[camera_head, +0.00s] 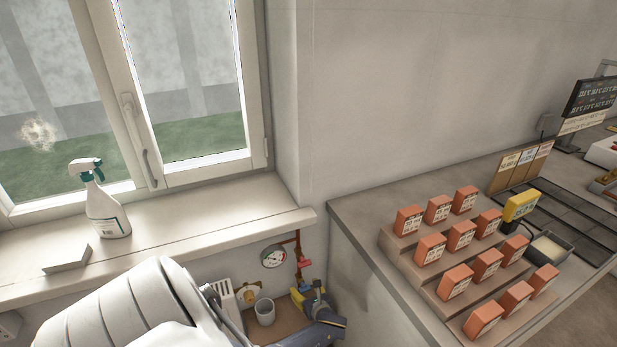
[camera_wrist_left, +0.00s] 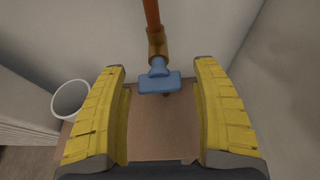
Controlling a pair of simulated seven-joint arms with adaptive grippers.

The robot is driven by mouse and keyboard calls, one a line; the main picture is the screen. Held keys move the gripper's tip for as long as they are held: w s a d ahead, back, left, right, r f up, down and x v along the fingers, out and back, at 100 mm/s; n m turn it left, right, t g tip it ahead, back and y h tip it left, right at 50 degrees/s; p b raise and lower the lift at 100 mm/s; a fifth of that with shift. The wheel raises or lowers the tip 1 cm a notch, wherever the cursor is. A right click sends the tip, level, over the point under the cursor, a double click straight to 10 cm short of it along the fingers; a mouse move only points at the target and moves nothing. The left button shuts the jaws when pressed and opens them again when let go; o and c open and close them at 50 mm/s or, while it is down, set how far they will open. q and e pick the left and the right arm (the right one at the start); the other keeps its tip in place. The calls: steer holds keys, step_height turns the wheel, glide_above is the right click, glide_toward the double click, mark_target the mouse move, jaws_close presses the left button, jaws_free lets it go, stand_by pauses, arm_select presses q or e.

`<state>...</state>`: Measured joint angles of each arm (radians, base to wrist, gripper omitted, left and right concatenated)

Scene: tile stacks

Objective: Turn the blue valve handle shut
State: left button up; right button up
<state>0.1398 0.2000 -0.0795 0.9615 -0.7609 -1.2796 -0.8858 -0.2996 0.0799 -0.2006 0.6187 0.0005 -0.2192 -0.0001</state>
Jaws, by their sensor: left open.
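The blue valve handle (camera_wrist_left: 158,82) shows in the left wrist view as a flat blue bar on a short stem below a brass fitting (camera_wrist_left: 157,43) on a copper pipe. My left gripper (camera_wrist_left: 158,70) has its yellow fingers on either side of the handle, open, with a visible gap on each side. In the head view my left gripper (camera_head: 311,297) is low in the corner below the window sill, under the pipe. It hides much of the handle there. My right gripper is in neither view.
A round gauge (camera_head: 274,256) and a red fitting (camera_head: 304,263) sit on the piping. A white bucket (camera_head: 265,312) and a radiator (camera_head: 224,293) are to the left. The counter (camera_head: 350,222) with stepped orange boxes stands to the right. A spray bottle (camera_head: 104,210) is on the sill.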

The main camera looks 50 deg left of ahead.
arm_select(q)
steer(key=v, duration=1.2)
steer(key=shift+w+f, duration=0.1)
steer(key=d+f+n+t+h, duration=0.1)
steer(key=d+f+n+h, duration=0.6)
steer(key=f, duration=0.6)
steer(key=s+d+f+n+h, duration=0.3)
steer(key=s+d+f+n, duration=0.1)
steer(key=s+d+f, duration=0.6)
steer(key=s+f+n+g+h, duration=0.1)
steer(key=s+f+n, duration=0.1)
steer(key=s, duration=0.8)
steer(key=s+d+f+n+g+h, duration=0.1)
steer(key=s+f, duration=0.4)
steer(key=s, duration=0.5)
steer(key=s+f+n+g, duration=0.1)
steer(key=s+f+n, duration=0.3)
steer(key=s, duration=0.7)
steer(key=shift+d+g+h, duration=0.3)
steer(key=shift+g+h, duration=0.1)
